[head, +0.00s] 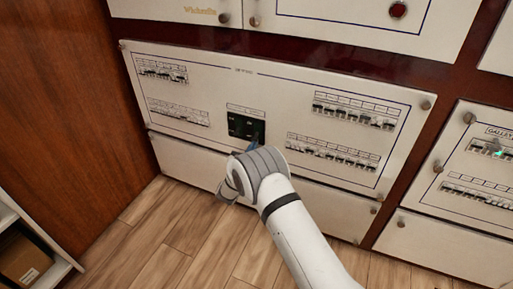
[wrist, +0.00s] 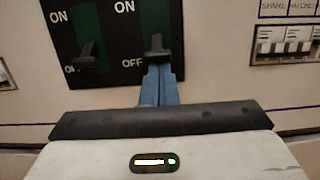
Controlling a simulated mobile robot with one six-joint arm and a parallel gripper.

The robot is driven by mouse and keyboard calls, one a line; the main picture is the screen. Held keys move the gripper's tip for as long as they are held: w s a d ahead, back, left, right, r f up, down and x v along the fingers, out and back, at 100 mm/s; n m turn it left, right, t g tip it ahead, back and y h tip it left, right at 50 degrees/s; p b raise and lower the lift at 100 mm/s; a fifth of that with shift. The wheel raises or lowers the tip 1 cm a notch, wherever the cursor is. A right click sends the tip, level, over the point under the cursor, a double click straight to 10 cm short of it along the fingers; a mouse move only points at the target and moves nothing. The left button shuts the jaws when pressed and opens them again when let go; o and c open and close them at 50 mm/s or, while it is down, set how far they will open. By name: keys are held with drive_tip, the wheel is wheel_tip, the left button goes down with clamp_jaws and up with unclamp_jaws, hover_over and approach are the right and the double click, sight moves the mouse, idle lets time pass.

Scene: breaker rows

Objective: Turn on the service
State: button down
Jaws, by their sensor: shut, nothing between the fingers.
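A dark switch block (head: 246,126) sits in the middle of the cream breaker panel (head: 215,80). In the wrist view the block (wrist: 110,20) carries two black levers, with ON printed above and OFF lower down. The left lever (wrist: 86,56) and the right lever (wrist: 157,46) both sit low, near their OFF marks. My gripper (wrist: 158,84) has its blue fingers shut and empty, just below the right lever. I cannot tell whether they touch it. In the head view my gripper (head: 256,143) reaches the block's lower right. No label reading "service" is legible.
Small breaker rows flank the block, at upper left (head: 162,71), lower left (head: 180,113), upper right (head: 352,111) and lower right (head: 332,153). Another panel (head: 480,165) with a green light stands at right. A wooden wall (head: 75,100) is at left. The wooden floor (head: 150,235) is clear.

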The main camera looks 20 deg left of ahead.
drive_tip(key=shift+s+r+g+p, duration=0.2)
drive_tip(key=shift+r+g+p, duration=0.1)
drive_tip(key=shift+g+p, duration=0.25)
